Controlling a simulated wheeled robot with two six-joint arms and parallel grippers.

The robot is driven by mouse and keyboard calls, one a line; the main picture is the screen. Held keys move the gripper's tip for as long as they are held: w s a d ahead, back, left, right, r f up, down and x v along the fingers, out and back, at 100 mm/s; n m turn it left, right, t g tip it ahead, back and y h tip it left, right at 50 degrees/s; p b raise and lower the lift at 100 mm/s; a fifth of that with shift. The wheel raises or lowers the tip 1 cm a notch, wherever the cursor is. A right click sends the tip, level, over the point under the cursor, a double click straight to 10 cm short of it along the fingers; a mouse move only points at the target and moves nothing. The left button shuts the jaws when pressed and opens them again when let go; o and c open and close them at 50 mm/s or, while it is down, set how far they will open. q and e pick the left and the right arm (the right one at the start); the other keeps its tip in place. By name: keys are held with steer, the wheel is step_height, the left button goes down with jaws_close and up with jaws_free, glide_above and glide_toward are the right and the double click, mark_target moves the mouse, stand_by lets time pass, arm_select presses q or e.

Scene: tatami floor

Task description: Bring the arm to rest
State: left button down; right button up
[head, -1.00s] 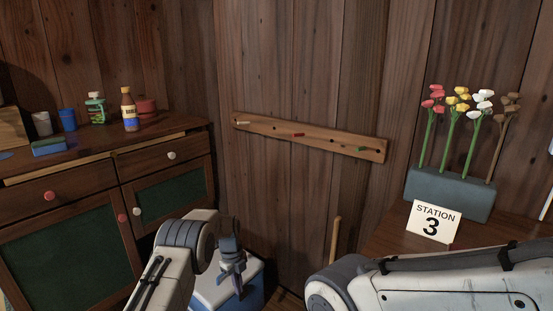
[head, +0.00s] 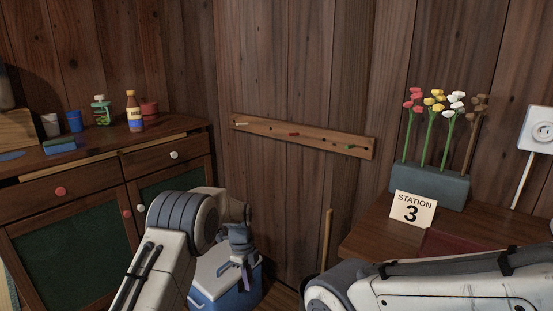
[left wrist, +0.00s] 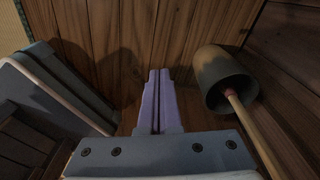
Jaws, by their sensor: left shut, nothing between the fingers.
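My left arm comes in from the lower left in the head view and bends down at the wrist. My left gripper (head: 246,277) points down in front of the blue-and-white cooler (head: 208,274), with its fingers overlapping the cooler in the picture. In the left wrist view the two pale purple fingers (left wrist: 158,98) lie together, shut and empty. The fingers point at the wooden floor and wall, with nothing held. My right arm crosses the lower right of the head view. Its gripper is out of view.
A wooden stick (head: 328,238) stands by the wall; the left wrist view shows a handle in a grey bucket (left wrist: 226,82). A dark cabinet (head: 70,235) with bottles and cups stands left.

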arm_select(q)
steer(key=s+d+r+n+p, duration=0.1)
steer(key=s+d+r+n, duration=0.3)
steer(key=s+r, duration=0.5)
steer(key=s+d+r+n+p, duration=0.1)
steer(key=s+d+r+n, duration=0.3)
steer(key=s+r, duration=0.5)
steer(key=s+a+r+n+p, duration=0.15)
steer(key=s+n, duration=0.25)
steer(key=s, duration=0.6)
steer(key=s+a+r+n, duration=0.1)
steer(key=s+a+n, duration=0.2)
steer(key=s, duration=0.8)
step_height(320, 180, up, 38)
steer(key=p, duration=3.7)
steer(key=shift+w+f+t, duration=0.2)
steer(key=shift+w+t, duration=0.1)
steer(key=shift+t, duration=0.1)
arm_select(e)
step_height(320, 180, up, 41)
steer(key=shift+c, duration=0.3)
